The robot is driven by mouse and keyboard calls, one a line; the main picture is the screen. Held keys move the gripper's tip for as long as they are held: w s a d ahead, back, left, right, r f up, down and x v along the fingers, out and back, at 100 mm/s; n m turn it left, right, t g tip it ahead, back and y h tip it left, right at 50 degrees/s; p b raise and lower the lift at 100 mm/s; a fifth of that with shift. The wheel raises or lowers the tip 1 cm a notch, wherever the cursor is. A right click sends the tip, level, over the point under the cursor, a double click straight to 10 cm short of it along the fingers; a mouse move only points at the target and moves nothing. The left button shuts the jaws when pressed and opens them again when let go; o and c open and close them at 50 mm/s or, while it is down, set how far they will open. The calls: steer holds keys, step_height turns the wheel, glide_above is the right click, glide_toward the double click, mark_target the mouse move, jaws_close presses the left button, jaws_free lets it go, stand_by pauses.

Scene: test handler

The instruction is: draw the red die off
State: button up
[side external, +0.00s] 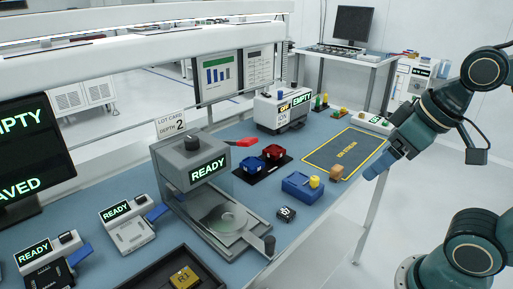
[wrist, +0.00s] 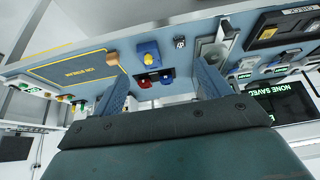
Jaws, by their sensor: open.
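The red die (side external: 273,152) is a small red block on a black mat (side external: 265,174), just behind and right of a similar blue block (side external: 252,165). In the wrist view the red die (wrist: 145,78) lies beside the blue block (wrist: 166,78), between my fingers in the picture but far beyond them. My gripper (side external: 376,164) is at the right, past the table's right edge, well away from the red die. In the wrist view its two blue fingers (wrist: 162,66) are spread apart with nothing between them.
A grey READY station (side external: 208,167) with a red lever stands left of the mat. A blue box with a yellow knob (side external: 301,187), a small dark cube (side external: 286,213) and a tan block (side external: 337,172) lie nearer. The yellow-outlined zone (side external: 345,148) looks bare.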

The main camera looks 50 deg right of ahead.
steer(key=w+d+r+n+g, duration=0.15)
steer(key=w+r+n, duration=0.3)
steer(key=w, duration=0.45)
steer(key=n+g, duration=0.4)
steer(key=n, duration=0.9)
glide_above(273, 150)
step_height(273, 150, down, 9)
steer(key=shift+f, duration=0.2)
steer(key=shift+f, duration=6.75)
